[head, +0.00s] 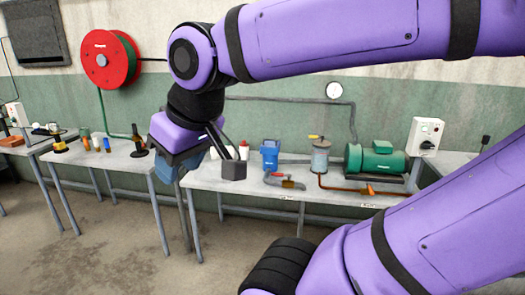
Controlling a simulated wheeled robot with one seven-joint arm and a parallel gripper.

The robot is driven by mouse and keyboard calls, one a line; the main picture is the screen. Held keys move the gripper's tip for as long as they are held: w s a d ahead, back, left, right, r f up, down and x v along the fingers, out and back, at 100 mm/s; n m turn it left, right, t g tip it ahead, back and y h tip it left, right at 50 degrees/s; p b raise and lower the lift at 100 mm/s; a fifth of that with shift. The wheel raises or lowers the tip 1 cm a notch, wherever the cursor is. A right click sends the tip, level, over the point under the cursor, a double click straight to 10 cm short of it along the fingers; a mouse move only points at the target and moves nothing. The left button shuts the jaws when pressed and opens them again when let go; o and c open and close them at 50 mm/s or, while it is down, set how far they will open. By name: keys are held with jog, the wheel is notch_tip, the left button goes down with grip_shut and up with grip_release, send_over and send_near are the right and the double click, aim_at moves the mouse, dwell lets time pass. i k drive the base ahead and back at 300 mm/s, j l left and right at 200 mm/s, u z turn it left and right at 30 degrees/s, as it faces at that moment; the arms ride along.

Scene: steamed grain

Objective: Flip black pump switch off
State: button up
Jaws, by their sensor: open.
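A white control box (425,137) is on the wall at the right, above the table and just right of the green pump motor (376,160). It has small dark and reddish controls on its face, too small to tell apart. I cannot make out which is the black switch or how it is set. A small black item (485,141) stands further right. My gripper (212,167) is open and empty in the middle left, in front of the table's left end, well left of the control box. Its far finger is partly hidden.
The grey table (250,186) holds a blue container (270,155), a glass filter jar (320,155) and copper pipe fittings. Another table (90,146) with bottles stands left. A red hose reel (110,59) is on the wall. My arm crosses the top and lower right.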

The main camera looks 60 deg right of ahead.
aim_at(425, 145)
jog(key=z, duration=1.45)
